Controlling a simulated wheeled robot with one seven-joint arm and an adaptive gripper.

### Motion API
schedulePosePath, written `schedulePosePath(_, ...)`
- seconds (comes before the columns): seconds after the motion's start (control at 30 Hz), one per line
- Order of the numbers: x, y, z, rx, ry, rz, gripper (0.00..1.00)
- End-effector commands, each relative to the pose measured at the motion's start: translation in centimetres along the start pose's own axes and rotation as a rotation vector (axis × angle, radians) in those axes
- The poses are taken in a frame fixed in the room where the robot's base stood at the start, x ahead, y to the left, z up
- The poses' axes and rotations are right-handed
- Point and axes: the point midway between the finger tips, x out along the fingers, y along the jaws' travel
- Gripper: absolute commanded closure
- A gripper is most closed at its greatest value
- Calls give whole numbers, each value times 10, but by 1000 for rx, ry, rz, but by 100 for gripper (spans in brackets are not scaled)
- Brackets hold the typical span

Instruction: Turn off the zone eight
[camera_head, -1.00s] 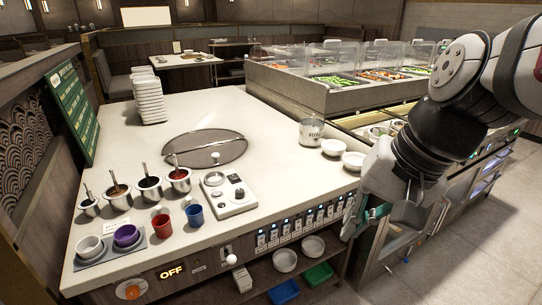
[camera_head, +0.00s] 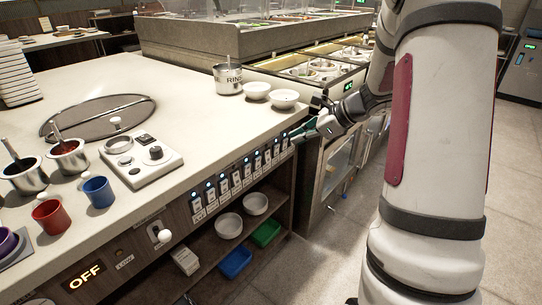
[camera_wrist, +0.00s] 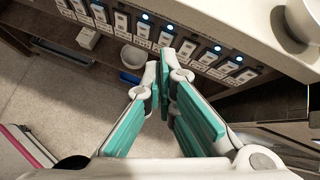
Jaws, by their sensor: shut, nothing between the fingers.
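A row of small switch units (camera_head: 236,178) with labels and blue lights runs along the counter's front face; it also shows in the wrist view (camera_wrist: 187,48). Several blue lights glow. The zone numbers are too small to read, so I cannot tell which unit is zone eight. My gripper (camera_head: 294,138) is shut and empty, at the right end of the row in the head view. In the wrist view its fingertips (camera_wrist: 165,58) point at the row, just below the units and partly in front of them. I cannot tell whether they touch a unit.
The counter top (camera_head: 190,100) is above the row, with white bowls (camera_head: 284,99) and a metal pot (camera_head: 228,77) near its right edge. A shelf below holds bowls (camera_head: 229,225) and blue (camera_head: 235,262) and green trays (camera_head: 266,232). Open floor (camera_head: 310,270) lies in front.

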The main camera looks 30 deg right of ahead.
Motion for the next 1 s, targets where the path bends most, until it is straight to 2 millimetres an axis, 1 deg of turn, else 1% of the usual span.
schedulePosePath(0.03,11,-13,-26,76,-4,-28,100)
schedulePosePath(0.1,18,-28,-50,164,-13,-66,100)
schedulePosePath(0.2,25,-44,-77,261,-24,-108,100)
schedulePosePath(0.3,28,-54,-95,321,-31,-135,100)
schedulePosePath(0.43,30,-59,-104,354,-35,-151,100)
schedulePosePath(0.77,30,-59,-103,354,-36,-151,100)
schedulePosePath(0.87,35,-60,-103,353,-36,-150,100)
schedulePosePath(0.97,46,-61,-103,352,-36,-149,100)
schedulePosePath(1.0,53,-62,-103,352,-36,-149,100)
